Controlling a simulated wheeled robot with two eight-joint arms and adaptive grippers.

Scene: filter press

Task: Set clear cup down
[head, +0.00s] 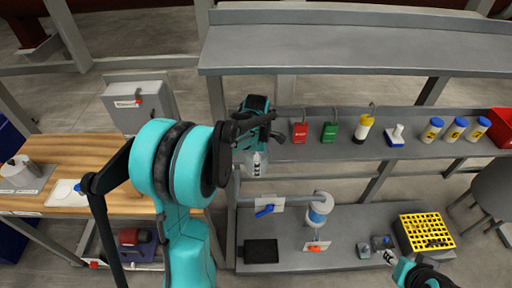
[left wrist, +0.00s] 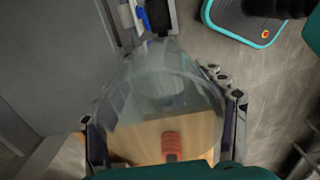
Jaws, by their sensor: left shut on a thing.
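My left gripper (head: 258,140) is shut on the clear cup (head: 257,164), which shows below it in the head view, in front of the grey shelf unit. In the left wrist view the transparent cup (left wrist: 165,85) fills the space between the two fingers (left wrist: 165,135). Its walls are see-through, and I cannot tell whether it touches a surface. My right gripper (head: 428,277) shows only in part at the lower right edge, and its fingers are not clear.
The lower shelf (head: 345,230) holds a black tray (head: 261,251), a blue-handled valve (head: 267,210), a white-and-blue cylinder (head: 320,208) and a yellow rack (head: 427,232). Red and green tags (head: 331,131) and several bottles (head: 456,129) line the middle shelf. A wooden table (head: 75,160) stands left.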

